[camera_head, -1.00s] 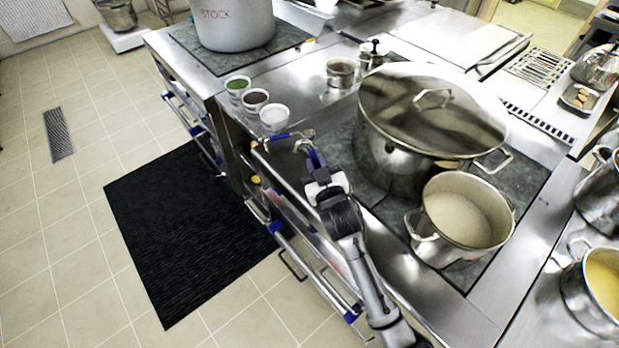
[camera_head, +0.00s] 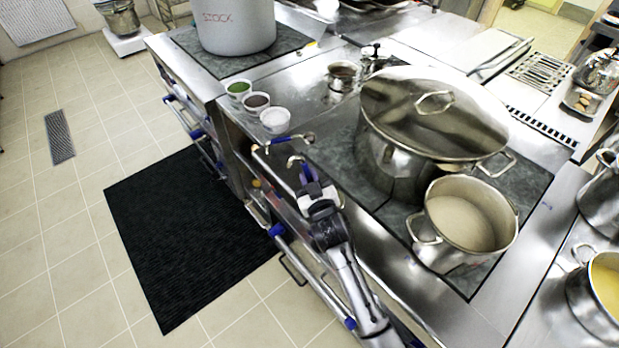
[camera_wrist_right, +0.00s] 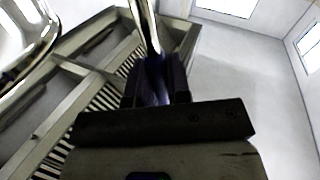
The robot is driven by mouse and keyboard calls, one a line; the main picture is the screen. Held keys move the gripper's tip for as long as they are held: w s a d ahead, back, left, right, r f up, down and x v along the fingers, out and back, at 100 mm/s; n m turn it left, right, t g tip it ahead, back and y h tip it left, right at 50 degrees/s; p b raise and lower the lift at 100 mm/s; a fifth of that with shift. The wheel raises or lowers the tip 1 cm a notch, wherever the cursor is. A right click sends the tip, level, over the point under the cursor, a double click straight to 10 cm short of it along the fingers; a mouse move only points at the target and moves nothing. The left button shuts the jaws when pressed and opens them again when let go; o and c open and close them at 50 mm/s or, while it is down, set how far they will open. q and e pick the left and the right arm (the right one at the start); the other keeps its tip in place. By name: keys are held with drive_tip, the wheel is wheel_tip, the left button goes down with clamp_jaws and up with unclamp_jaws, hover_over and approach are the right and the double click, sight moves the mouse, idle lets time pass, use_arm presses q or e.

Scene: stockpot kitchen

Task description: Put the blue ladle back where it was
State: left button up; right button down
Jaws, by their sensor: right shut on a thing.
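My right gripper (camera_head: 308,184) is shut on the blue ladle (camera_head: 305,172), whose blue handle ends in a curved steel hook beside the stove's front edge. In the right wrist view, my right gripper (camera_wrist_right: 156,88) is shut around the blue part of the ladle (camera_wrist_right: 152,66), and its shiny steel part rises past the top of the picture. The ladle's bowl is not clearly visible. Another blue piece with steel ends (camera_head: 286,140) lies at the stove's edge, just above the held handle; I cannot tell what it is. My left gripper is not in view.
A large lidded pot (camera_head: 400,165) and a smaller open pot (camera_head: 462,225) stand right of my right arm. Three small cups (camera_head: 274,120) stand near the front edge. A front rail (camera_head: 310,285) runs below. A black mat (camera_head: 180,235) lies on the floor.

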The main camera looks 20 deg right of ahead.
drive_tip(key=shift+f, duration=0.1)
drive_tip(key=c, duration=1.1)
unclamp_jaws()
drive_tip(key=shift+s, duration=0.25)
drive_tip(key=s, duration=0.5)
drive_tip(key=s+p, duration=0.1)
drive_tip(key=s, duration=0.5)
drive_tip(key=shift+s+d, duration=0.2)
drive_tip(key=shift+s, duration=0.05)
